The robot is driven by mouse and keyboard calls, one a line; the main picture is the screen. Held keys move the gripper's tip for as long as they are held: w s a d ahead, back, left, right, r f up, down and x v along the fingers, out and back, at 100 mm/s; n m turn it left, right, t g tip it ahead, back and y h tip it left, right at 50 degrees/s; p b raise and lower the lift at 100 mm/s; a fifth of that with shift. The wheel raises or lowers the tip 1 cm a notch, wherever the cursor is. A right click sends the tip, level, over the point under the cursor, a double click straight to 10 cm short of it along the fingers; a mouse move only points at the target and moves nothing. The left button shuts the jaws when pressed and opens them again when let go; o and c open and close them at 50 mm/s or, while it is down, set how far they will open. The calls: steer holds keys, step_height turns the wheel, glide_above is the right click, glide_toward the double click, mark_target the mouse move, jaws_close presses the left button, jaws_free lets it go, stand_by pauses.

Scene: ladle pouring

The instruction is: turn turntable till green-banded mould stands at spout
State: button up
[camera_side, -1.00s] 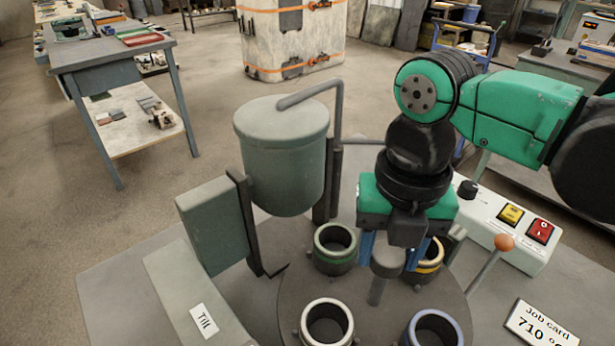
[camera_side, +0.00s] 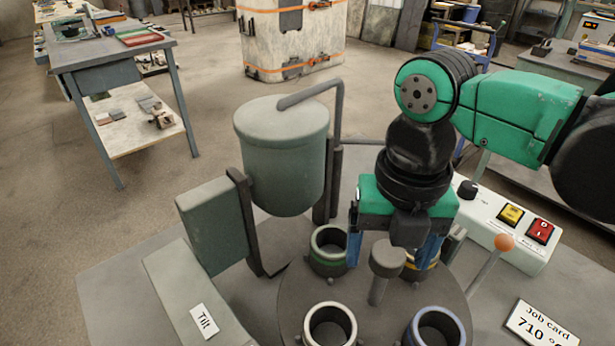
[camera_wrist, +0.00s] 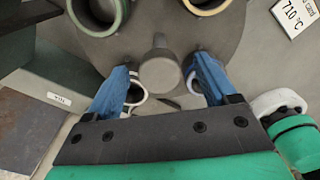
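The turntable (camera_side: 385,318) is a grey disc carrying several moulds. The green-banded mould (camera_side: 328,262) is at its back left, just right of and below the grey-green pot (camera_side: 283,160); a spout is not clearly visible. A pale mould (camera_side: 330,326) is at the front, a blue-banded one (camera_side: 438,328) at front right, and a yellow-banded one (camera_side: 424,264) is partly hidden behind my gripper. A grey knob (camera_side: 388,256) stands at the centre. My gripper (camera_side: 393,250) is open; in the wrist view its blue fingers (camera_wrist: 163,82) stand apart on either side of the knob, clear of it.
A control box (camera_side: 505,225) with yellow and red buttons stands at right, with an orange-tipped lever (camera_side: 503,244) before it. A job card (camera_side: 540,325) lies front right. A block labelled Tilt (camera_side: 195,300) is at left. A pipe (camera_side: 337,140) rises beside the pot.

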steer(key=shift+r, duration=2.8)
steer(key=shift+w+d+m, duration=0.1)
steer(key=shift+d+m, duration=0.15)
steer(key=shift+m, duration=0.05)
steer(key=w+d+m+t+y, duration=0.1)
steer(key=w+d+m+t, duration=0.25)
steer(key=d+m, duration=1.35)
steer(key=s+d+f+m+t, duration=0.2)
steer(key=d+m, duration=0.3)
steer(key=m, duration=0.4)
steer(key=s+d+f+m+t+h, duration=0.1)
steer(key=s+d+f+m, duration=0.1)
steer(key=d+m, duration=0.3)
steer(key=f+m, duration=0.1)
steer(key=m, duration=0.3)
steer(key=shift+s+d+f+t, duration=0.25)
steer(key=shift+f+t, duration=0.1)
